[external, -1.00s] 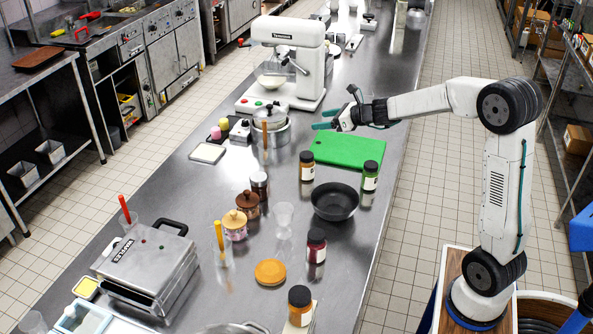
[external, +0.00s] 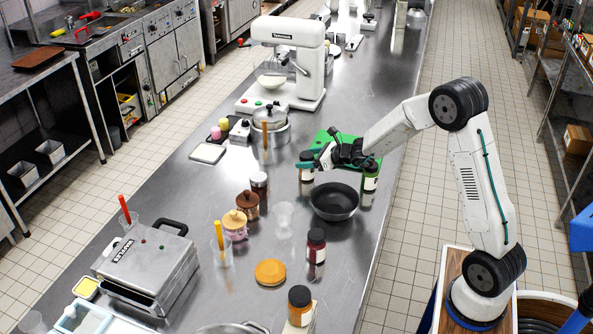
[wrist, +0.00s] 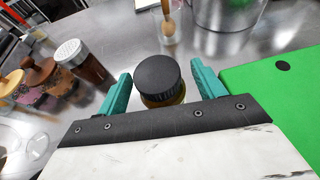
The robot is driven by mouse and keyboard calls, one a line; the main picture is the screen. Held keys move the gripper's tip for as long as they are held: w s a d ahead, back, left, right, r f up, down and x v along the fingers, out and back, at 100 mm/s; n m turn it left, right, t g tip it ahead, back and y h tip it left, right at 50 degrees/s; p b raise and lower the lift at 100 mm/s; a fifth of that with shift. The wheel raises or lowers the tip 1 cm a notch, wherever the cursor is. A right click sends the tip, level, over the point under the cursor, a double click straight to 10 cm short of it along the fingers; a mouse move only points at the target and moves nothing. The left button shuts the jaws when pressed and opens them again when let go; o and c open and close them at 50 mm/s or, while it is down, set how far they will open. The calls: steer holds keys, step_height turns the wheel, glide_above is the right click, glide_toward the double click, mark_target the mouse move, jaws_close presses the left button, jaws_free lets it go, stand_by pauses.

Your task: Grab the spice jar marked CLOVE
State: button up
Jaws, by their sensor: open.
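Several spice jars with dark lids and pale labels stand on the steel counter; no label is readable, so I cannot tell which is CLOVE. An amber-brown jar (external: 307,174) stands upright beside the green board, partly hidden by my gripper (external: 313,155). In the wrist view, its black lid (wrist: 158,74) lies between the two teal fingers of my open gripper, with gaps on both sides. Other jars are a green one (external: 370,178) right of my gripper, a dark red one (external: 316,247) nearer the camera, and an orange-brown one (external: 299,303) at the front.
A black bowl (external: 335,201) sits close in front of my gripper. The green cutting board (external: 325,137) lies behind it. A lidded pot (external: 272,137), a metal-topped shaker (external: 259,182) and wooden-lidded jars (external: 247,204) stand to the left. An orange disc (external: 270,272) lies on open counter (external: 345,270).

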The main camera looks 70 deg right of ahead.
steer(key=shift+x, duration=1.3)
steer(key=shift+r, duration=0.15)
steer(key=c, duration=1.3)
